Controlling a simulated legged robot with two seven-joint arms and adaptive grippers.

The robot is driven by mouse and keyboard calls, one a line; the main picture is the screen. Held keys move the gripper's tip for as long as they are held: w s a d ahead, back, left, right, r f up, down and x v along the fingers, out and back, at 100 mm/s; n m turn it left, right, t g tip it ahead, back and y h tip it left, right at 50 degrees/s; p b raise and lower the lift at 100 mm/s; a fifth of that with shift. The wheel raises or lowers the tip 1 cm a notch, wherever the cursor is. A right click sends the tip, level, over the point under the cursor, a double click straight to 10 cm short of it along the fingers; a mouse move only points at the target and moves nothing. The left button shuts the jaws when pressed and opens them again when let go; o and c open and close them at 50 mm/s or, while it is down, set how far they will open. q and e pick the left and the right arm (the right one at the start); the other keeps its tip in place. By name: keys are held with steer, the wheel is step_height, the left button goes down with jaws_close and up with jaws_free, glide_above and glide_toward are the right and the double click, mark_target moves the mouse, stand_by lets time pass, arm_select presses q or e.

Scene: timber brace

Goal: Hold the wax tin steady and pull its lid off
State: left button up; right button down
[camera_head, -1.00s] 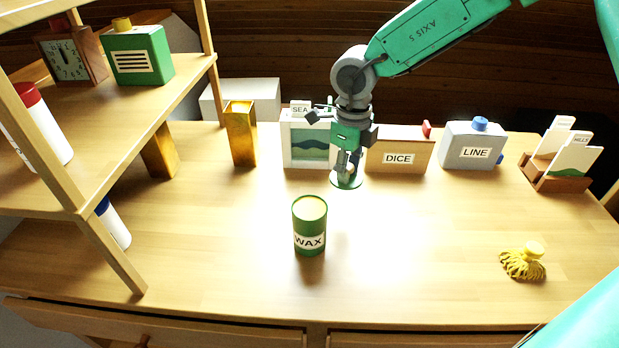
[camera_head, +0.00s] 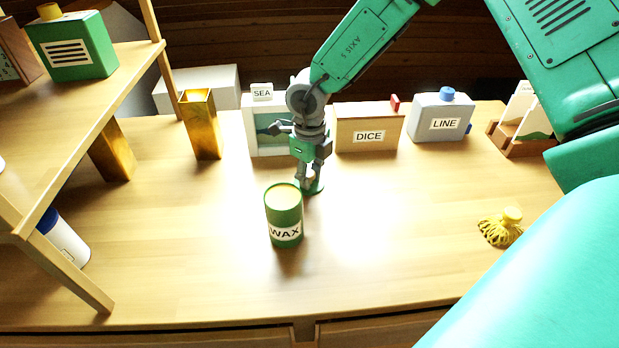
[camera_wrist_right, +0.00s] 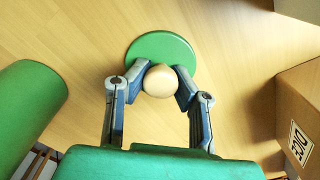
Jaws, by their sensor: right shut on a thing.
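The wax tin (camera_head: 284,212) is a green cylinder with a white WAX label, upright on the bench with its cream contents showing at the open top. It also shows at the left in the right wrist view (camera_wrist_right: 28,105). My right gripper (camera_head: 308,180) is shut on the pale round knob (camera_wrist_right: 160,80) of the green disc lid (camera_wrist_right: 150,48). In the head view the lid (camera_head: 316,187) is just right of and behind the tin, apart from it, close to the bench top. Whether it touches the bench I cannot tell. My left gripper is not in view.
Behind stand a SEA box (camera_head: 262,92), a DICE box (camera_head: 370,128) and a grey LINE can (camera_head: 442,117). A brass vase (camera_head: 200,125) and wooden shelf (camera_head: 100,95) are left. A yellow brush (camera_head: 502,228) lies right. The front of the bench is clear.

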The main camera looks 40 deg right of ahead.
mark_target(308, 174)
steer(key=shift+a, duration=0.4)
steer(key=c, duration=1.4)
jaws_free()
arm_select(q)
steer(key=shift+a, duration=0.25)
arm_select(e)
steer(key=shift+d, duration=0.15)
steer(key=shift+d+r, duration=0.1)
steer(key=shift+r, duration=0.25)
arm_select(q)
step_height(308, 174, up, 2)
steer(key=p, duration=0.2)
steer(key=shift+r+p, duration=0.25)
steer(key=shift+p, duration=0.05)
arm_select(e)
step_height(308, 174, up, 12)
steer(key=shift+f, duration=0.2)
